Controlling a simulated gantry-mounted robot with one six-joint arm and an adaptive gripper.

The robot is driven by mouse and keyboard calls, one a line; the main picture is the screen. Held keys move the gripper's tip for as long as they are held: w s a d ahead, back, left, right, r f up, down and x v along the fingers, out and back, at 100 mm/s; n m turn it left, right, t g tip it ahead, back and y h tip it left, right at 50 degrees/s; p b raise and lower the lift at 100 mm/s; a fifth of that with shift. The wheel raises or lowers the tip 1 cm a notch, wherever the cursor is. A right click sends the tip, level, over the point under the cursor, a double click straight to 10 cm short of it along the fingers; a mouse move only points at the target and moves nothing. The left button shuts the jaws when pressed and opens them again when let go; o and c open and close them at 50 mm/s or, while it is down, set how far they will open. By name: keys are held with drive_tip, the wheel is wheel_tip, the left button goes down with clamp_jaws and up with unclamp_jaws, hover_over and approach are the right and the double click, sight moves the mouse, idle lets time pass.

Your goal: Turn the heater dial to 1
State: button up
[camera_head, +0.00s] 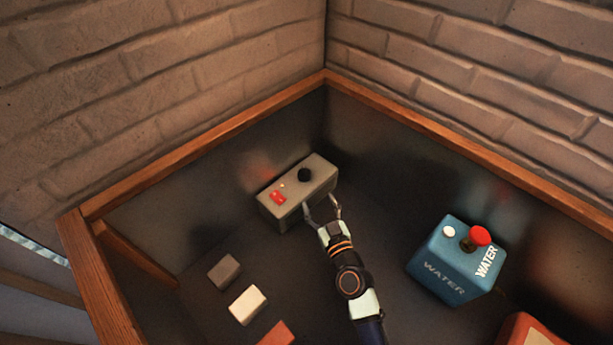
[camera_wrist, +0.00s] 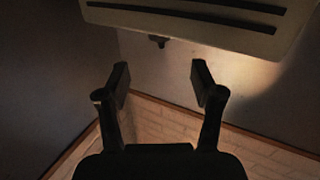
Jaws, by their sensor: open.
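The heater is a grey box (camera_head: 283,205) near the back corner of the dark table in the head view. On its top are a black round dial (camera_head: 304,174), a red switch (camera_head: 278,197) and a small lit spot. My gripper (camera_head: 322,207) is open and empty, at the heater's front right edge, with its fingertips close to the box below the dial. I cannot tell whether they touch it. In the wrist view my open gripper (camera_wrist: 158,75) has nothing between its fingers. A pale slotted panel (camera_wrist: 190,18) fills the top of that view. The dial's setting is too small to read.
A blue water box (camera_head: 445,275) with a red knob stands to the right. A grey block (camera_head: 224,271), a white block (camera_head: 247,305) and an orange block (camera_head: 277,335) lie at the front left. A wooden rim (camera_head: 225,137) and brick walls bound the table.

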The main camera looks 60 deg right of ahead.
sight(310, 176)
drive_tip(key=b+x, duration=0.1)
drive_tip(key=x, duration=1)
drive_tip(key=c, duration=1.1)
drive_tip(key=b, duration=0.1)
drive_tip(key=y+b, duration=0.1)
drive_tip(key=shift+d+f+n+t+b, duration=0.1)
drive_tip(key=shift+f+n+t+b, duration=0.15)
drive_tip(key=shift+n+t+b, duration=0.15)
drive_tip(key=shift+c, duration=0.2)
drive_tip(key=shift+s+d+r+n+t+y+b, duration=0.1)
drive_tip(key=shift+s+n+t+y+b, duration=0.05)
drive_tip(key=shift+n+t+y+b, duration=0.55)
drive_tip(key=shift+r+n+t+y, duration=0.15)
drive_tip(key=shift+n+t+y, duration=0.25)
drive_tip(key=shift+n+y, duration=0.45)
drive_tip(key=shift+d+n+t+y, duration=0.1)
drive_tip(key=shift+n+t+y, duration=0.35)
drive_tip(key=shift+n+y, duration=0.75)
drive_tip(key=shift+d+n+t+y, duration=0.1)
drive_tip(key=shift+n+t+y, duration=0.35)
drive_tip(key=shift+y, duration=1.3)
drive_tip(key=shift+a, duration=0.1)
